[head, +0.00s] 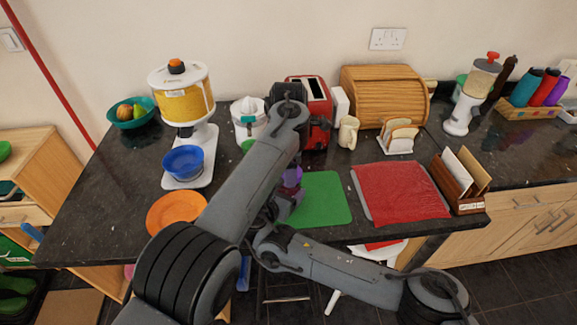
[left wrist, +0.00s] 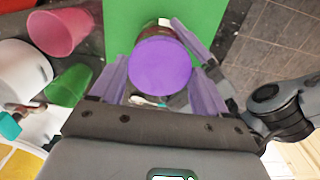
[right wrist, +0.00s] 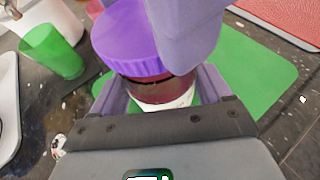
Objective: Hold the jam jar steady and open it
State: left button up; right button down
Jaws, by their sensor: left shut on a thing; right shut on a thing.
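The jam jar has a purple ribbed lid (right wrist: 125,40) and a dark red body (right wrist: 165,90) with a white lower band. It stands upright at the left part of the green mat (head: 325,200). My left gripper (left wrist: 160,68) comes from above and is shut on the purple lid; its fingers lie on either side of it. My right gripper (right wrist: 162,92) comes from the side and is shut on the jar body below the lid. The lid sits on the body in the right wrist view. In the head view my arms mostly hide the jar.
An orange plate (head: 176,212) and a blue bowl (head: 183,162) on a dispenser stand lie left. A red mat (head: 400,192) and a letter rack (head: 458,182) are right. A toaster (head: 313,100), juicer (head: 247,118) and bread bin (head: 385,95) stand behind. A green cup (right wrist: 55,50) is near the jar.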

pick_arm(q)
jog(key=shift+r, duration=1.95)
pick_arm(e)
grip_release()
